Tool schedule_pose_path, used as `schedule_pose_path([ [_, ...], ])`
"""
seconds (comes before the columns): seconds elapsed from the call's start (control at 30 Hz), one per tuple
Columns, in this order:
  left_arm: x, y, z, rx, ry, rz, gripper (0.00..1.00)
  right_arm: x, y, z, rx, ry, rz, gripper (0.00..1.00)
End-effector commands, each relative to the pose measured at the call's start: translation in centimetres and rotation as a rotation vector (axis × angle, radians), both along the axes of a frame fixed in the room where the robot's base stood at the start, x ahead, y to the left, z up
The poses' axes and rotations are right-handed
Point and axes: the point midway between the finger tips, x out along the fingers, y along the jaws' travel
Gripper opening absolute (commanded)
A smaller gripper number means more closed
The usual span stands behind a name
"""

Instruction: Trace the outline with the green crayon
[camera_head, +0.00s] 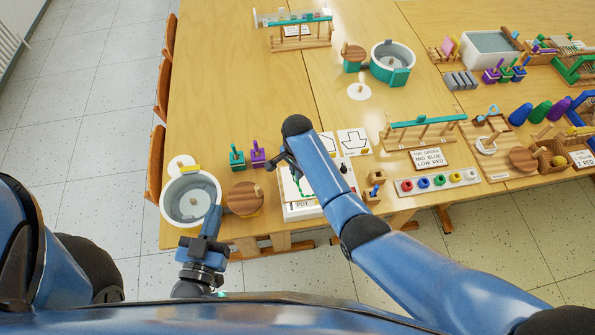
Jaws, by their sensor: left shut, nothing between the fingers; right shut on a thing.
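The white sheet (303,211) marked "POT" lies near the table's front edge, largely covered by my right arm. A green line (297,187) shows on its left part; the rest of the outline is hidden. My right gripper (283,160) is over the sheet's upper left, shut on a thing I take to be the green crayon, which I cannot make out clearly. My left gripper (214,218) is shut and empty, beside the right rim of a white round tub near the front edge.
The white round tub (167,205) and a round wooden lid (245,198) stand left of the sheet. Green (237,158) and purple (258,154) pegged blocks stand behind. The table's back left is bare.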

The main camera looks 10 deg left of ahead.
Motion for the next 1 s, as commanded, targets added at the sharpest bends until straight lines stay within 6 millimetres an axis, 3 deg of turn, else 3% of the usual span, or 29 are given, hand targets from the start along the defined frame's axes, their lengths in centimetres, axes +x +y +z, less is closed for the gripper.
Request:
schedule_pose_path([
  [1.0, 0.00, 0.00, -0.45, 0.000, 0.000, 0.000, 0.00, 0.18, 0.67, -0.05, 0.000, 0.000, 0.000, 0.00],
])
